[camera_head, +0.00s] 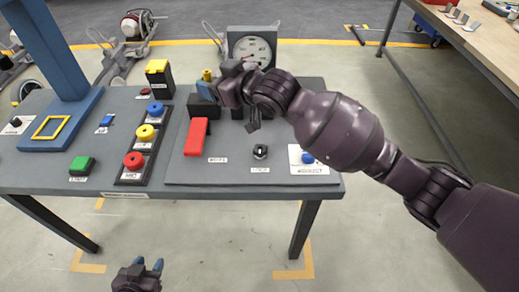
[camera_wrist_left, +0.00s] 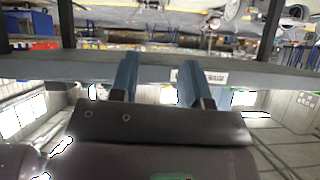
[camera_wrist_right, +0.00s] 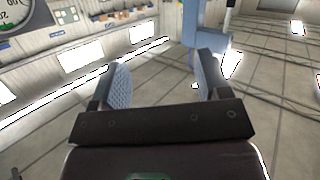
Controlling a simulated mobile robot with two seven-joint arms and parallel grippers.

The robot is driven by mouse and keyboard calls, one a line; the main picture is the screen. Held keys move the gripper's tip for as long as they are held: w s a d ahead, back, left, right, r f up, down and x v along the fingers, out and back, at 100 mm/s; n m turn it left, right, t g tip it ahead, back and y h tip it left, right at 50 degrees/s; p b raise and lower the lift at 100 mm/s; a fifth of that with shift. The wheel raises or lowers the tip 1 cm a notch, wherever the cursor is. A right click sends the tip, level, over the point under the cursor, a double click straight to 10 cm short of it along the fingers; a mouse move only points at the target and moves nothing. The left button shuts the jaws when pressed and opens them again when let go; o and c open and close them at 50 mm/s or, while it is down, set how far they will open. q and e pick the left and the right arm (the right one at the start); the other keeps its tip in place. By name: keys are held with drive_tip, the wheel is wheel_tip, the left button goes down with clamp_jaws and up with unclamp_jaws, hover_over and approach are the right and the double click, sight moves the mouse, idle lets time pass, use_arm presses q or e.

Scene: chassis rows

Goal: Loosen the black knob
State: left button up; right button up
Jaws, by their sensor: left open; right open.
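A small black knob (camera_head: 260,151) sits on the grey panel at the front right of the bench, above a small label. My right gripper (camera_head: 228,88) is above the back of the panel, behind and to the left of the knob, apart from it. Its fingers are partly hidden in the head view. In the right wrist view its fingers (camera_wrist_right: 160,78) are spread with nothing between them. My left gripper (camera_head: 139,270) is low in front of the bench, over the floor. In the left wrist view its blue fingers (camera_wrist_left: 158,82) are apart and empty, before the bench edge.
The panel holds a red block-shaped handle (camera_head: 196,136), a blue button (camera_head: 307,157) on a white plate and a round gauge (camera_head: 252,50) behind. Red, yellow and blue buttons (camera_head: 145,132) and a green button (camera_head: 82,164) are further left. A wooden table (camera_head: 480,35) stands right.

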drive_tip(key=w+a+g+h, duration=0.1)
drive_tip(key=a+g+h, duration=0.1)
drive_tip(key=a, duration=0.1)
drive_tip(key=m+g+h+b, duration=0.1)
drive_tip(key=m+g+h, duration=0.8)
drive_tip(key=m, duration=0.6)
approach(259, 150)
drive_tip(key=shift+t+h, duration=0.5)
drive_tip(key=shift+t, duration=0.2)
drive_tip(key=f, duration=0.2)
drive_tip(key=f+b, duration=0.1)
drive_tip(key=f, duration=0.2)
drive_tip(key=s+f+b, duration=0.1)
drive_tip(key=f, duration=0.2)
drive_tip(key=shift+a+f, duration=0.2)
drive_tip(key=shift+a, duration=0.2)
drive_tip(key=shift+f, duration=0.75)
use_arm(q)
drive_tip(key=shift+w+d+f, duration=0.35)
drive_tip(key=shift+w+f, duration=0.4)
drive_tip(key=shift+f, duration=0.15)
